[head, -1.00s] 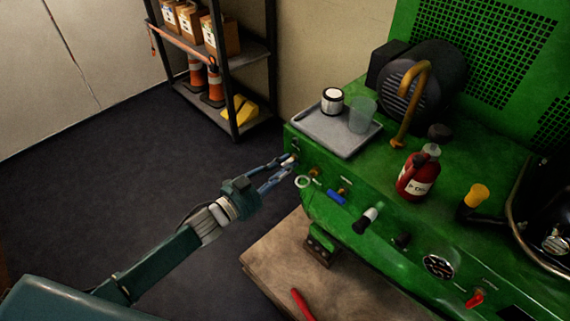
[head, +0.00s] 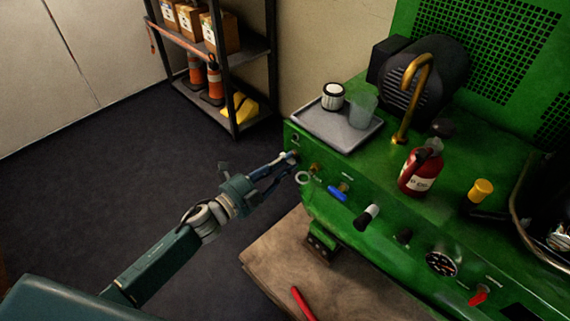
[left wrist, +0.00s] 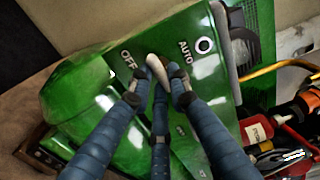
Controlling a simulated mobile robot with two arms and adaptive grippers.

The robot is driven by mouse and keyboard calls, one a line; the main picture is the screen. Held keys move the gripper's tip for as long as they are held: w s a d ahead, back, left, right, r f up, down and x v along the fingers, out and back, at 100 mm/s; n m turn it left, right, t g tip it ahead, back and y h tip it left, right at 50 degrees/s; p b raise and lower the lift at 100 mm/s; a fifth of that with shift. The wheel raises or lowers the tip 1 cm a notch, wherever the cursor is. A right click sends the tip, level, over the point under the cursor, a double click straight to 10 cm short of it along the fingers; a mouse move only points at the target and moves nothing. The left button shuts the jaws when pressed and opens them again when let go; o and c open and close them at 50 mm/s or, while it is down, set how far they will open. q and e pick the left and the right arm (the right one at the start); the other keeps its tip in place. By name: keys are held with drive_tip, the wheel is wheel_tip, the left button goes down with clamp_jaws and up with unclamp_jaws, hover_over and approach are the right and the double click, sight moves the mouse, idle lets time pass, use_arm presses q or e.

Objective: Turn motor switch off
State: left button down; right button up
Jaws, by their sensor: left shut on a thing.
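The motor switch is a small pale lever on the green machine's front panel. In the left wrist view the switch (left wrist: 156,68) sits between the words OFF, at left, and AUTO, at right. Its upper end points up between the two words, closer to OFF; its exact setting is hard to tell. My left gripper (left wrist: 158,88) has its blue fingers closed around the lever, partly hiding it. In the head view my left gripper (head: 284,168) reaches the left end of the panel, and its fingers hide most of the switch. My right gripper is not in view.
The green machine (head: 330,205) carries a grey tray (head: 325,133) with a jar and cup, a curved yellow pipe (head: 408,100) and a red bottle (head: 418,172). A blue-handled valve (head: 337,194) and knobs stick out nearby. A wooden surface (head: 285,258) lies below. Open floor lies left.

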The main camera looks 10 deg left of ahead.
use_arm(q)
drive_tip(key=shift+f+m, duration=0.15)
drive_tip(key=shift+m, duration=0.35)
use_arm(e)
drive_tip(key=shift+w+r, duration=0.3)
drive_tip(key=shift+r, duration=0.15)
use_arm(q)
drive_tip(key=c, duration=1.6)
unclamp_jaws()
drive_tip(key=shift+c, duration=0.2)
drive_tip(key=shift+s, duration=0.1)
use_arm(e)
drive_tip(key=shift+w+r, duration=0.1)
use_arm(q)
drive_tip(key=v, duration=1.2)
